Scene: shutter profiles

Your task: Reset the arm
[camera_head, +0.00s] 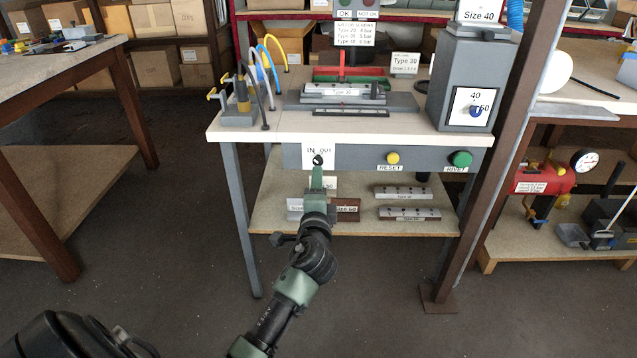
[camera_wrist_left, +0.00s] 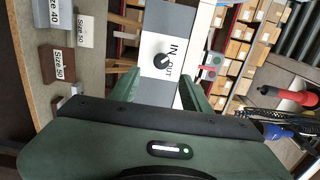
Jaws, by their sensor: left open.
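My left arm reaches up from the bottom of the head view. Its green gripper (camera_head: 316,177) is just below and in front of the IN/OUT knob (camera_head: 318,160) on the grey front panel of the workbench. In the left wrist view the open fingers (camera_wrist_left: 165,88) frame the black knob (camera_wrist_left: 164,60) on its white IN/OUT plate, and nothing is between them. Whether a finger touches the knob, I cannot tell. A yellow RESET button (camera_head: 393,158) and a green RIVET button (camera_head: 460,159) sit to the right on the panel. My right gripper is not in view.
The workbench top (camera_head: 270,122) carries a fixture (camera_head: 345,95) and a grey machine box (camera_head: 470,75). The lower shelf (camera_head: 365,225) holds labelled blocks (camera_head: 408,213). A brown post (camera_head: 500,150) stands at right, another table (camera_head: 60,60) at left. The floor between is clear.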

